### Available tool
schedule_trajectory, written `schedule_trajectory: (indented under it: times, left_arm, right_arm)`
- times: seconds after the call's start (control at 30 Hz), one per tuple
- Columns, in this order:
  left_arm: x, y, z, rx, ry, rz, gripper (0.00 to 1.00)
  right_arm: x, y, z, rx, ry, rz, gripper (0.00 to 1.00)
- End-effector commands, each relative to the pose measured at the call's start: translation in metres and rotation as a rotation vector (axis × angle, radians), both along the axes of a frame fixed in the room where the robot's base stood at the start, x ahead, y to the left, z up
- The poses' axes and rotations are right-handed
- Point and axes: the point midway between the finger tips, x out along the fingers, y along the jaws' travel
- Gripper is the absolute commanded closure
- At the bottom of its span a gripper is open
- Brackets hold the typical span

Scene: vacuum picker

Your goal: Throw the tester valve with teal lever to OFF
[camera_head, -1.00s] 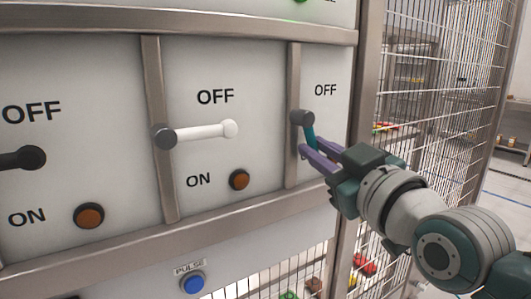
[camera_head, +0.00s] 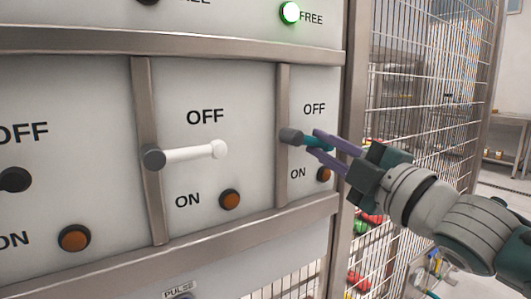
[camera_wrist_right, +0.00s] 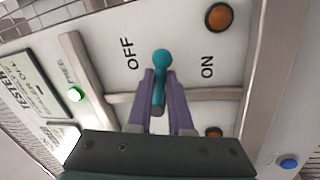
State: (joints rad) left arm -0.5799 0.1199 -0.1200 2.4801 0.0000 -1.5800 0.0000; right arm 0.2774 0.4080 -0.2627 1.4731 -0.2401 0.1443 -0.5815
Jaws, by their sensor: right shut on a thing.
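The teal lever (camera_head: 310,140) of the right-hand valve juts from a dark grey pivot (camera_head: 290,136) on the panel. It points right and slightly down, at a height between the OFF label (camera_head: 314,109) above and the ON label (camera_head: 298,174) below. My right gripper (camera_head: 314,142) has its purple fingers shut around the lever. In the right wrist view the lever's teal round end (camera_wrist_right: 162,58) shows between the fingertips. My left gripper is not in view.
A white lever (camera_head: 190,153) and a black lever (camera_head: 15,179) sit on neighbouring panels to the left. Orange lamps (camera_head: 230,199) are beside the ON labels. A green lamp (camera_head: 290,13) glows above, by FREE. A wire mesh fence (camera_head: 430,80) stands right of the panel.

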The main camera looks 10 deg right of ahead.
Motion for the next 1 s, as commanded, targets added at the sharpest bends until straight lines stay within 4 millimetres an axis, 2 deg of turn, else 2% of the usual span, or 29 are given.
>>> schedule_trajectory:
  times: [0.4, 1.0]
  left_arm:
    - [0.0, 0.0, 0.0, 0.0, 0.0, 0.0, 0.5]
    - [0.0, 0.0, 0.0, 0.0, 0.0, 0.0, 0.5]
  right_arm:
    - [0.001, -0.002, 0.011, -0.225, -0.082, -0.001, 1.0]
    - [0.001, -0.002, 0.014, -0.277, -0.102, 0.0, 1.0]
